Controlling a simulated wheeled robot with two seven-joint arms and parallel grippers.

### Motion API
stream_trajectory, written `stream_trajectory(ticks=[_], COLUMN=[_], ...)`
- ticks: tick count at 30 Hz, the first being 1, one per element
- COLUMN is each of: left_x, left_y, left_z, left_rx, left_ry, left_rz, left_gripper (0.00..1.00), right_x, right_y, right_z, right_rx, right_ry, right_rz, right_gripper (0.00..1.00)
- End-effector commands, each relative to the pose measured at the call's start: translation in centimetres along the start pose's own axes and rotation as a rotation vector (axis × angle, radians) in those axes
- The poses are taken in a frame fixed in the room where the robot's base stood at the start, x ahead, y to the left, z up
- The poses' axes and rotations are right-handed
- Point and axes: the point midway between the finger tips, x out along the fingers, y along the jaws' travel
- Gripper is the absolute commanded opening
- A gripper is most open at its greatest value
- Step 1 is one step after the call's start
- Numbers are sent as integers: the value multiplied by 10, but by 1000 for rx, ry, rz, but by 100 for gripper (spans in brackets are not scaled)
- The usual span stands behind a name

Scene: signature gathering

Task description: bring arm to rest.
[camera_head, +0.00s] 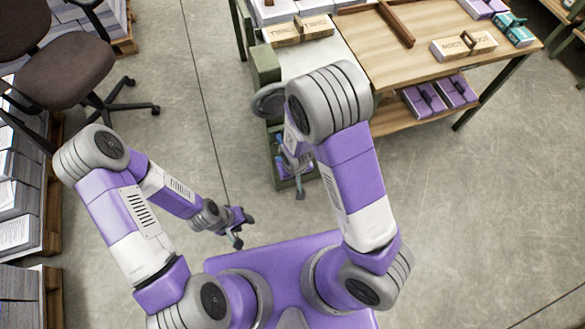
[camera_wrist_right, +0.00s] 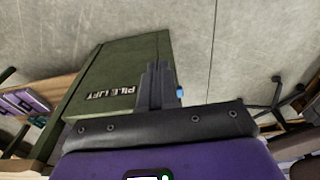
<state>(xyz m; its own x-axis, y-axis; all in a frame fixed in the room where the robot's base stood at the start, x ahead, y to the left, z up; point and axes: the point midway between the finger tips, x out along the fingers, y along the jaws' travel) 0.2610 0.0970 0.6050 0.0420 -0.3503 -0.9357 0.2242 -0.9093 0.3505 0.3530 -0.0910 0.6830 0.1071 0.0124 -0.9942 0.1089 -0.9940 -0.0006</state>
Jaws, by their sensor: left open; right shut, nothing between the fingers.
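My left arm is bent low at the left of the head view, and its gripper (camera_head: 242,230) hangs over bare floor with the fingers apart and nothing between them. My right arm reaches forward beside the green pile lift (camera_head: 265,62). Its gripper is partly covered by my own arm in the head view. In the right wrist view the right gripper (camera_wrist_right: 156,84) has its fingers together and empty. Behind the fingers is the green panel of the pile lift (camera_wrist_right: 105,75), with its name in white letters; I cannot tell how far off it is.
A wooden table (camera_head: 385,50) with boxes and a lower shelf stands at the back right. An office chair (camera_head: 68,70) is at the upper left, and paper stacks (camera_head: 15,185) line the left edge. The floor (camera_head: 480,190) at the right is clear.

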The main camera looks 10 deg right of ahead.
Motion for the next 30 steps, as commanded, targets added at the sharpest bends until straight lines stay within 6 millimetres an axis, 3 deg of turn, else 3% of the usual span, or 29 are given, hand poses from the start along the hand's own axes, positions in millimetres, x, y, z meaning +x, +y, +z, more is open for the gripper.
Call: stream_trajectory(ticks=[22, 26, 30], left_x=[-2, -7, -15], left_y=[1, 2, 6], left_z=[0, 0, 1], left_rx=[0, 0, 0], left_ry=[0, 0, 0], left_rz=[0, 0, 0], left_gripper=[43, 43, 43], right_x=[-1, 9, 24], right_y=[1, 6, 9], right_z=[5, 19, 47], right_rx=[4, 38, 112], right_ry=[-5, -34, -76], right_rz=[-6, -40, -118], right_gripper=[0, 0, 0])
